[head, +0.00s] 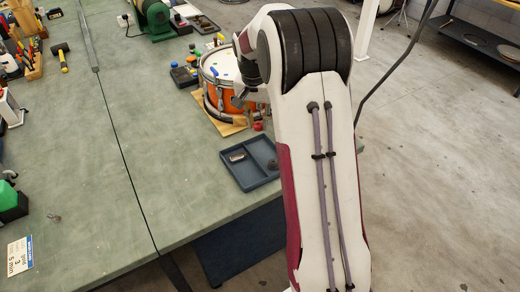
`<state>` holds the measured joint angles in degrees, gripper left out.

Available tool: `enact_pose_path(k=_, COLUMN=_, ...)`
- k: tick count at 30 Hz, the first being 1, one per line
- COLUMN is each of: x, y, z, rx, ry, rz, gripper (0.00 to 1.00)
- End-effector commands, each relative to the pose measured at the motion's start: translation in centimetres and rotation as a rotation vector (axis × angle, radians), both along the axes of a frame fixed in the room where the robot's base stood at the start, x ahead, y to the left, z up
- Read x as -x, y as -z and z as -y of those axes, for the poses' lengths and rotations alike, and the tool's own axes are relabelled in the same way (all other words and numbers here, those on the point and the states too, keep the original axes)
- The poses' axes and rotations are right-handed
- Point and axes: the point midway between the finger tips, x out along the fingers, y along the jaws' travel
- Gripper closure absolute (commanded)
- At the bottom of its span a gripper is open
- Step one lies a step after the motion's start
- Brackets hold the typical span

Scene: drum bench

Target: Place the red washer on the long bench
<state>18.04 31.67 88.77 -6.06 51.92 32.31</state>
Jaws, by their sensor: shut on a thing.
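The long bench (85,150) has a green-grey top with a dark seam across it, and fills the left and middle of the head view. My gripper (240,101) shows only in part, low at the right side of an orange drum, partly behind my arm. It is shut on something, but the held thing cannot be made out. I cannot clearly pick out the red washer. A small red piece (258,126) lies by the front right of the drum; I cannot tell whether it is a washer.
The orange drum (213,98) stands on a wooden board with small coloured pieces on its head. A blue two-part tray (250,184) with small items sits near the bench's right edge. Tools and a green machine (154,17) stand farther back. The bench's front middle is mostly clear.

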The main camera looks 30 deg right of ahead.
Motion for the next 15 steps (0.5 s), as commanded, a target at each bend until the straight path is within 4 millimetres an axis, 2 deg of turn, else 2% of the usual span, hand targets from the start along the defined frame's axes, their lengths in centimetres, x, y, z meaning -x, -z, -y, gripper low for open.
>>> enact_pose_path(k=7, x=0.16, y=-0.79, z=0.36, rx=-0.005, ry=0.161, rz=0.001, gripper=0.82)
enact_pose_path(k=15, x=0.40, y=-0.77, z=0.31, rx=-0.012, ry=0.229, rz=0.000, gripper=0.82)
